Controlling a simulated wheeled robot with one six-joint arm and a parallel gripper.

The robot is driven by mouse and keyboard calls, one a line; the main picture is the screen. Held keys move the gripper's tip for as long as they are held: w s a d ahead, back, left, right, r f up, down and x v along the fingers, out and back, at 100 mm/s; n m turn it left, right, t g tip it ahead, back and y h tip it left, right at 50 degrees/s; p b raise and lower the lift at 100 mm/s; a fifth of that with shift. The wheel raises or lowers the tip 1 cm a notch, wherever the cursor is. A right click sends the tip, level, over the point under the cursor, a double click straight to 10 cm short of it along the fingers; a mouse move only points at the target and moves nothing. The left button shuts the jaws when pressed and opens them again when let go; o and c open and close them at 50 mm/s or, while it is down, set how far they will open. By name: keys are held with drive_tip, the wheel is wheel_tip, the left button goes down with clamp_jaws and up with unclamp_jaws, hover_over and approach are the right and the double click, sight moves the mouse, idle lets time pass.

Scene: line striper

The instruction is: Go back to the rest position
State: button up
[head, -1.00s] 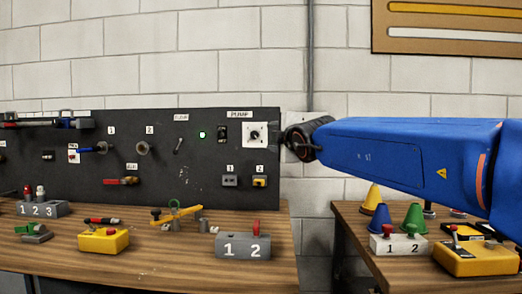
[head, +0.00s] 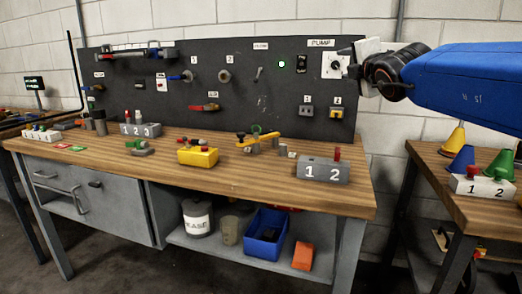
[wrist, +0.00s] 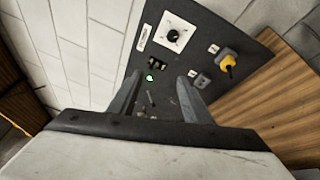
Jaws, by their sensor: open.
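My gripper (wrist: 160,88) is open and empty. In the wrist view its two grey fingers stand apart, with the dark panel (wrist: 215,42) showing between and beyond them. The gap from the fingertips to the panel cannot be judged exactly. In the head view my blue arm reaches in from the right, and its end is beside the upper right of the panel (head: 200,85). The gripper there is small and partly hidden by the wrist. The pump knob on its white plate (head: 335,64) is close to it, and also shows in the wrist view (wrist: 175,32).
The wooden bench (head: 260,182) holds a grey 1-2 box (head: 322,171), a yellow box (head: 197,156) and a 1-2-3 block (head: 141,129). A right-hand table (head: 470,212) carries cones and another 1-2 box (head: 483,188). A gap separates the tables.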

drive_tip(key=s+a+f+n+g+y, duration=0.35)
drive_tip(key=s+f+n, duration=0.6)
drive_tip(key=n, duration=0.75)
drive_tip(key=s+a+f+n+g+y, duration=0.4)
drive_tip(key=s+f+n, duration=0.6)
drive_tip(key=n, duration=0.7)
drive_tip(key=s+d+f+n+g+h, duration=0.2)
drive_tip(key=s+d+f+n+h, duration=0.1)
drive_tip(key=f, duration=0.5)
drive_tip(key=s+d+f+n+g+h, duration=0.2)
drive_tip(key=s+d+f+n+h, duration=0.1)
drive_tip(key=s+d+f+n, duration=0.2)
drive_tip(key=s+d+f+n+g+h, duration=0.2)
drive_tip(key=s+f+n, duration=0.5)
drive_tip(key=f, duration=0.5)
drive_tip(key=s+d+h, duration=0.1)
drive_tip(key=s+d, duration=0.1)
drive_tip(key=shift+s+d+f+n, duration=0.15)
drive_tip(key=shift+d+f+n, duration=0.15)
drive_tip(key=shift+f, duration=0.1)
